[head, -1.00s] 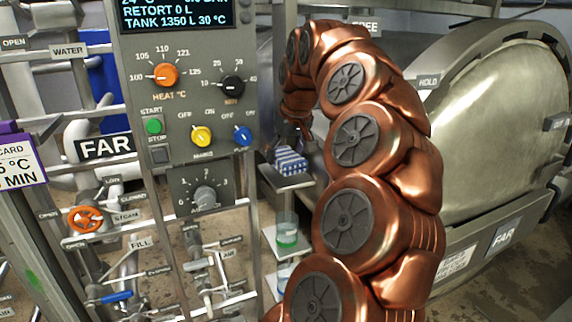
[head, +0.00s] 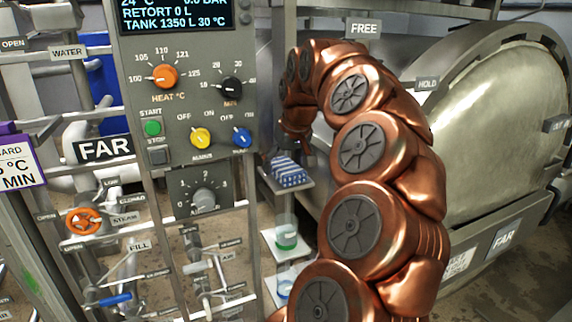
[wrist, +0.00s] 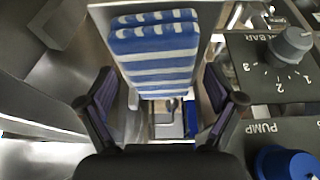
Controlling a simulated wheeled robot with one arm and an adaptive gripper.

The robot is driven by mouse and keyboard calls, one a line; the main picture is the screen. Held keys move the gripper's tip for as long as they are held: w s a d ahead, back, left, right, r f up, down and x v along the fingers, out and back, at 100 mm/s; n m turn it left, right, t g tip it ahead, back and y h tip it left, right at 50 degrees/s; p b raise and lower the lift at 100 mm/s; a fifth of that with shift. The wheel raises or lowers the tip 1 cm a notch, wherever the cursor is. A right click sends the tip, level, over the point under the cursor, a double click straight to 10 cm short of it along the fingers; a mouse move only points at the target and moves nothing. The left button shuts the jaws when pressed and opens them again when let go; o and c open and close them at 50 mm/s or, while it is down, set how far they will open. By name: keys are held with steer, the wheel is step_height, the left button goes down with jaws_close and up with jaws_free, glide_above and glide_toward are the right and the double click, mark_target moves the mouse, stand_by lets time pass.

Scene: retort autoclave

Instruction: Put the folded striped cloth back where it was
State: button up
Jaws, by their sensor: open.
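The folded striped cloth (head: 287,171), blue and white, lies on a small metal shelf (head: 304,184) beside the control panel. In the wrist view the cloth (wrist: 155,50) lies ahead of my gripper (wrist: 161,103), roughly centred between its two dark fingers. The fingers are spread apart and nothing is held between them. In the head view my gripper is mostly hidden behind my copper arm, just above and behind the cloth. I cannot tell whether a finger touches the cloth.
The control panel (head: 178,98) with its knobs stands close left of the cloth; the wrist view shows its pump knob (wrist: 287,163). The large round retort door (head: 495,130) stands at the right.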

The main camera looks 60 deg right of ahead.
steer(key=b+v, duration=0.2)
steer(key=v, duration=1)
steer(key=shift+b, duration=0.3)
steer(key=shift+a, duration=0.15)
steer(key=w+a+f+n+y, duration=0.15)
steer(key=a+f, duration=0.25)
steer(key=a, duration=0.4)
steer(key=w+a+f+n+g, duration=0.1)
steer(key=w+a+f+n, duration=0.15)
steer(key=a, duration=0.45)
steer(key=w+a+f+n, duration=0.2)
steer(key=w+a+f, duration=0.15)
steer(key=a, duration=0.45)
steer(key=s+a+f+g, duration=0.2)
steer(key=s+a+f, duration=0.6)
steer(key=s+f, duration=0.1)
steer(key=s+a+f+g, duration=0.2)
steer(key=s+a+f, duration=0.5)
steer(key=f, duration=0.5)
steer(key=shift+s+a+f+n+y, duration=0.25)
steer(key=shift+s+a+n+y, duration=0.15)
steer(key=shift+s, duration=0.5)
